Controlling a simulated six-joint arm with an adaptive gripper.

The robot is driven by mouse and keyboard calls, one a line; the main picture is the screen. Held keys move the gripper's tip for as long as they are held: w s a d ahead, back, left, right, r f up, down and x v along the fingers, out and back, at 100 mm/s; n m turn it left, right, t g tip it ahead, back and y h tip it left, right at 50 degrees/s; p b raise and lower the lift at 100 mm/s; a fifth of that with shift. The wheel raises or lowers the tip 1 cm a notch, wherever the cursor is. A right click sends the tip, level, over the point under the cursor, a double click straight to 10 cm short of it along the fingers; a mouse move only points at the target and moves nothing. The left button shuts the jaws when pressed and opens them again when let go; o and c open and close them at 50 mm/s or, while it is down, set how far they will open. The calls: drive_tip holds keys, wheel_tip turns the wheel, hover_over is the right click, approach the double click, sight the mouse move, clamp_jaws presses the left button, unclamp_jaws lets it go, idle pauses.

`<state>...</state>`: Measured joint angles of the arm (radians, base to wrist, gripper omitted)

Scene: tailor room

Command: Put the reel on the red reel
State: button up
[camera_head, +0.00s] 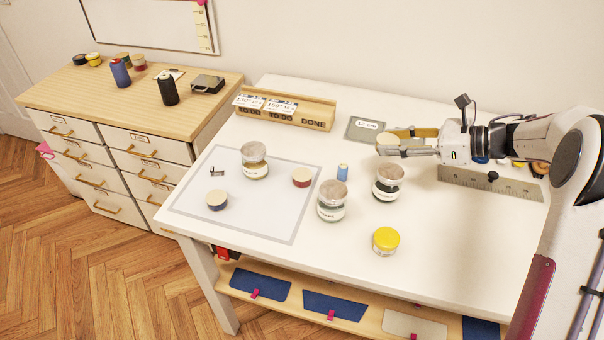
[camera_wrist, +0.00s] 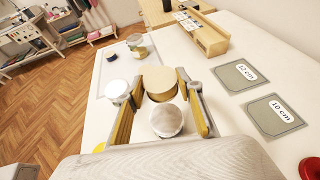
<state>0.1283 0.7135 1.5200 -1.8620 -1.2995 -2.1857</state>
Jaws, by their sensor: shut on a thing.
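My gripper (camera_head: 398,141) is raised over the right part of the white table, shut on a reel (camera_head: 388,138) with a pale wooden top. In the wrist view the reel (camera_wrist: 158,78) sits between the fingertips; its thread colour is hard to tell. A whitish round face (camera_wrist: 166,120) also shows between the fingers; I cannot tell what it is. The red reel (camera_head: 302,177) stands upright with a wooden top near the right edge of the grey-bordered mat (camera_head: 262,213), well to the left of my gripper. I cannot make it out in the wrist view.
Jars (camera_head: 331,202), (camera_head: 388,184) and (camera_head: 254,160), a yellow-lidded jar (camera_head: 385,241), a blue spool (camera_head: 342,172) and a blue reel (camera_head: 216,200) stand on the table. A wooden card box (camera_head: 285,110) is at the back. A metal ruler (camera_head: 470,181) lies beneath my arm.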

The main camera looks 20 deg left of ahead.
drive_tip(key=s+a+f+n+g, duration=0.1)
drive_tip(key=a+n+g, duration=0.5)
drive_tip(key=a, duration=1.4)
drive_tip(key=shift+s+n+g+h, duration=0.3)
drive_tip(key=shift+s+g, duration=0.35)
drive_tip(key=shift+g, duration=0.05)
drive_tip(key=shift+d+f, duration=0.1)
drive_tip(key=shift+f, duration=0.05)
hover_over(308, 174)
drive_tip(key=shift+f, duration=3.05)
drive_tip(key=shift+f, duration=0.1)
drive_tip(key=shift+f, duration=1.75)
drive_tip(key=shift+f, duration=0.2)
